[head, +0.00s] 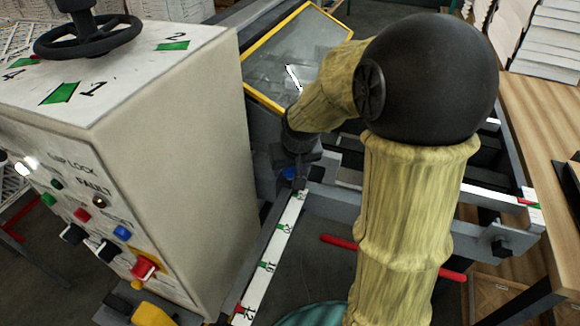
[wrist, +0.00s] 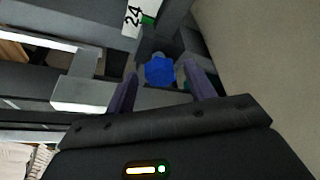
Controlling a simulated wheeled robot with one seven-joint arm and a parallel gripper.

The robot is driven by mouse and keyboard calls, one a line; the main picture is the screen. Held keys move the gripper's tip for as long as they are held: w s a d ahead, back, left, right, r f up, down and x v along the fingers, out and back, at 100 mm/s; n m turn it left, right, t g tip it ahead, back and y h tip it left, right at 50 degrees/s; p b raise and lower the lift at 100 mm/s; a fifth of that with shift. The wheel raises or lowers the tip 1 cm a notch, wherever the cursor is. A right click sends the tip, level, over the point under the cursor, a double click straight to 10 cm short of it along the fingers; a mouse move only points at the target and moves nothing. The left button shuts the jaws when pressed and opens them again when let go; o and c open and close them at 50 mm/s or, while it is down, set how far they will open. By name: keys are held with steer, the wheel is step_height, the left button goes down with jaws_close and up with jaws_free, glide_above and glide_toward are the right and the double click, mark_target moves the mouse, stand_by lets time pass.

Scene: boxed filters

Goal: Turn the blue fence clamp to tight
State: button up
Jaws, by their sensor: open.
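The blue fence clamp (wrist: 160,71) is a small blue knob in the wrist view, beside the white scale strip near its 24 mark. In the head view only a bit of the blue clamp (head: 288,174) shows, at the far end of the scale, partly hidden by my gripper (head: 298,178). In the wrist view the two dark fingers of my gripper (wrist: 160,78) are apart, one on each side of the clamp. I cannot tell whether they touch it. Which way the clamp is turned is not clear.
A beige control cabinet (head: 190,120) with a black handwheel (head: 88,36) stands close on the left. The scale strip (head: 268,262) runs along the frame. A yellow-edged clear guard (head: 290,60) is behind my gripper. A red bar (head: 342,244) and a wooden bench (head: 545,130) lie right.

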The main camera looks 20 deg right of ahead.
steer(key=shift+c, duration=0.4)
steer(key=c, duration=0.9)
steer(key=shift+f+m+b, duration=0.1)
steer(key=shift+m+b, duration=0.3)
steer(key=shift+b, duration=0.35)
steer(key=shift+m+h, duration=0.3)
steer(key=shift+m, duration=0.1)
steer(key=o, duration=1)
steer(key=shift+r, duration=0.2)
